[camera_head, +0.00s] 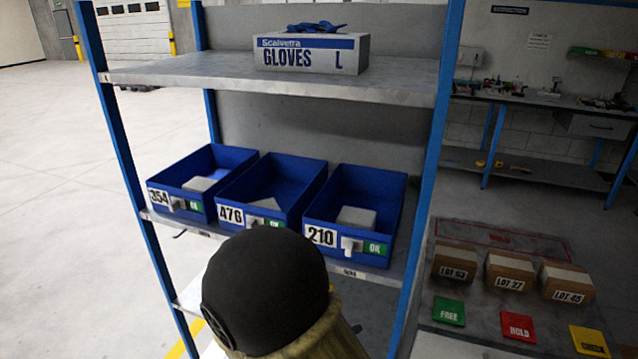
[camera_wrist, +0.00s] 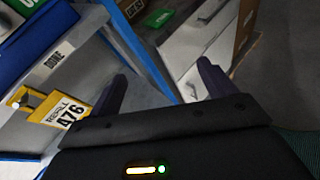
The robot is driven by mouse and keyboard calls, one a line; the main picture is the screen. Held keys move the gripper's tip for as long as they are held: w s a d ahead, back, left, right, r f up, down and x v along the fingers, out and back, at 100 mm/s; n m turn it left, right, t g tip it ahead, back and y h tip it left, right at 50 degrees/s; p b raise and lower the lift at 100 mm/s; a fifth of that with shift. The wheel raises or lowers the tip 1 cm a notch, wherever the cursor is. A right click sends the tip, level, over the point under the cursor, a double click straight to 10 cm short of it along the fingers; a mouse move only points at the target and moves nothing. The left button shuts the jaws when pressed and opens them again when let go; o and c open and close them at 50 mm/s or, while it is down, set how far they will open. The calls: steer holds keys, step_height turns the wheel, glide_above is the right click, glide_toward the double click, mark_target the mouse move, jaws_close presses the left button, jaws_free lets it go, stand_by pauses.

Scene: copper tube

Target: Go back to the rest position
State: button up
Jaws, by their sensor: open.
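My gripper (camera_wrist: 162,86) shows in the wrist view with its two dark fingers apart and nothing between them. It is beside the shelf rack, with the shelf edge to the left of its fingers. In the head view my dark rounded arm part covers the lower middle of the picture, and the gripper itself is hidden there. A yellow tag reading RECALL 476 (camera_wrist: 60,110) is left of the fingers in the wrist view, apart from them, below a DONE label (camera_wrist: 59,55).
The rack (camera_head: 130,75) holds blue bins 354 (camera_head: 168,160), 476 (camera_head: 232,180) and 210 (camera_head: 325,205), with a GLOVES box (camera_head: 312,54) above. To the right are LOT boxes (camera_head: 510,270) and FREE (camera_head: 449,311), HOLD (camera_head: 517,326) and CHECK (camera_head: 590,341) cards. Open floor (camera_head: 60,160) lies left.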

steer(key=s+d+r+m+g+y+p, duration=0.2)
steer(key=s+d+m+g+y+p, duration=0.35)
steer(key=m+g, duration=0.5)
step_height(320, 180, up, 7)
steer(key=w+d+m+t+y+p, duration=0.1)
steer(key=m+t+y, duration=0.4)
steer(key=m, duration=0.7)
steer(key=shift+w+r+y+p, duration=0.2)
steer(key=shift+w+y+p, duration=0.1)
steer(key=shift+w+y, duration=0.5)
steer(key=shift+w+d, duration=0.1)
steer(key=shift+w, duration=0.05)
